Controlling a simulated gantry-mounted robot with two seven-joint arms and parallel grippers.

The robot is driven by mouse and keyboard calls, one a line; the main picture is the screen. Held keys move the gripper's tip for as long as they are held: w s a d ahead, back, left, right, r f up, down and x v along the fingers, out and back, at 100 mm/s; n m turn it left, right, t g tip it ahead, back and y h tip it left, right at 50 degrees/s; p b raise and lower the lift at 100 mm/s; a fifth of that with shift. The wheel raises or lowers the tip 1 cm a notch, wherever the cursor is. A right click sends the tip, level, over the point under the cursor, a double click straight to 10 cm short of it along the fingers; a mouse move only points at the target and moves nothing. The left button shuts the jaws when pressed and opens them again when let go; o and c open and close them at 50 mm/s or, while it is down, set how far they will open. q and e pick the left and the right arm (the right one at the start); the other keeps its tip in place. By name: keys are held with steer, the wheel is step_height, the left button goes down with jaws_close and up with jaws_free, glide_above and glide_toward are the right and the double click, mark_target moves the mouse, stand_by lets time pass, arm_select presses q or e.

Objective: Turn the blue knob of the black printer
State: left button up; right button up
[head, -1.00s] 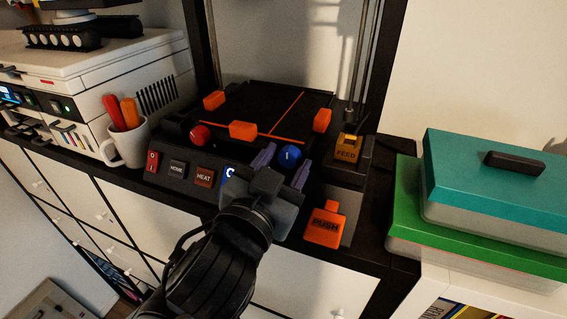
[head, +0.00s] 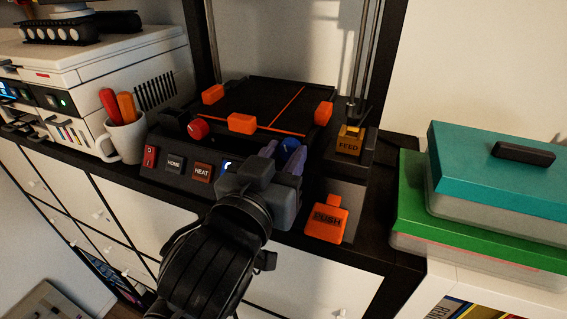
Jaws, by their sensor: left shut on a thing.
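The black printer (head: 180,154) stands on the shelf with a dark flat bed (head: 268,100) marked by an orange line and orange clips. Its blue knob (head: 291,146) is at the front right of the bed, partly hidden by my fingers. My left gripper (head: 282,156) reaches up from below, with its purple-grey fingers shut on the blue knob. The knob's mark is hidden, so its angle cannot be read. A red knob (head: 198,129) sits farther left on the printer. My right gripper is not in view.
A white mug (head: 124,139) with orange-handled tools stands left of the printer, beside a white machine (head: 90,75). An orange PUSH button (head: 326,219) and a yellow FEED button (head: 349,141) are close on the right. Green and teal boxes (head: 490,190) stand farther right.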

arm_select(q)
steer(key=shift+n+b, duration=0.75)
steer(key=shift+n, duration=0.85)
steer(key=o, duration=1)
steer(key=shift+o, duration=0.2)
steer(key=shift+s+a, duration=0.1)
steer(key=shift+s+b, duration=0.3)
steer(key=b+v, duration=0.3)
steer(key=v, duration=0.7)
